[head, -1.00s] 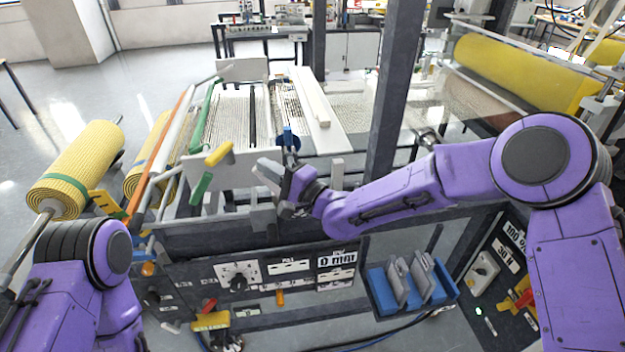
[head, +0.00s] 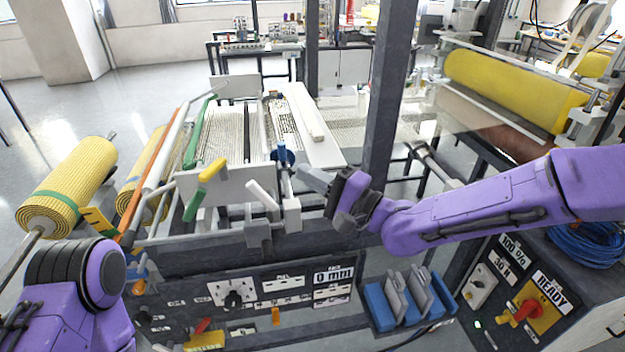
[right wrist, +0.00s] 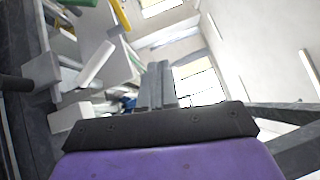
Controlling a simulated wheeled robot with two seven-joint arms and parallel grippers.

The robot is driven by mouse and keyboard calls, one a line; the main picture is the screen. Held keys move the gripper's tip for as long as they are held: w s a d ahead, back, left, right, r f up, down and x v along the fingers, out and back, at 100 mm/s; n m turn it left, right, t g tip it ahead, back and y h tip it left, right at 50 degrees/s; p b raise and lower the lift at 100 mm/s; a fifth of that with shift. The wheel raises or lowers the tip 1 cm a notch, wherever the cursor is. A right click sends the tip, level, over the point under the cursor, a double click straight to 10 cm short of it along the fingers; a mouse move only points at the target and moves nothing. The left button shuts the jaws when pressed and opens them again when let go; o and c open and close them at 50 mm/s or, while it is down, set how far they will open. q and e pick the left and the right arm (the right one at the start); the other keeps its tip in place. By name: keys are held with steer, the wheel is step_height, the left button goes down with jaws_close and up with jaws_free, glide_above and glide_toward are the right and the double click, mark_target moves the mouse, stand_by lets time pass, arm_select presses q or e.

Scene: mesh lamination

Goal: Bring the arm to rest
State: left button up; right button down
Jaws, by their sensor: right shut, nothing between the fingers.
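My right gripper (head: 316,180) is in the middle of the head view, in front of the laminating machine. Its grey fingers point left and are closed together with nothing between them. In the right wrist view the shut fingers (right wrist: 158,85) stand up from the dark gripper body. The fingers appear apart from the white lever (head: 262,195) on the machine front, to their left. My left arm shows only at the lower left of the head view. Its gripper is out of frame.
A control panel (head: 180,290) with a "0 mm" display spans the front. A blue holder (head: 378,308) with grey plates sits below my right arm. A dark post (head: 385,100) stands behind the right gripper. Yellow mesh rolls (head: 68,185) lie at left, and a yellow roller (head: 510,88) at right.

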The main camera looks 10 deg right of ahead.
steer(key=shift+s+d, duration=0.1)
steer(key=shift+d, duration=0.1)
steer(key=s+d+f+h+b, duration=0.15)
steer(key=d+f+h, duration=0.25)
steer(key=f, duration=0.5)
steer(key=s+d+f+n+g+h, duration=0.15)
steer(key=d+f+h, duration=0.25)
steer(key=f, duration=0.6)
steer(key=s+d+f+h, duration=0.2)
steer(key=d+f+h, duration=0.25)
steer(key=f, duration=0.45)
steer(key=s+d+f+n+g+h+b, duration=0.1)
steer(key=s+d+f+g, duration=0.3)
steer(key=s+f, duration=0.6)
steer(key=s+d+f+n+g+h+b, duration=0.1)
steer(key=s+d+f+g+h, duration=0.3)
steer(key=s, duration=1.4)
step_height(320, 180, down, 7)
steer(key=d+b, duration=0.1)
steer(key=d, duration=0.2)
steer(key=shift+r+h, duration=0.2)
steer(key=shift+h, duration=0.15)
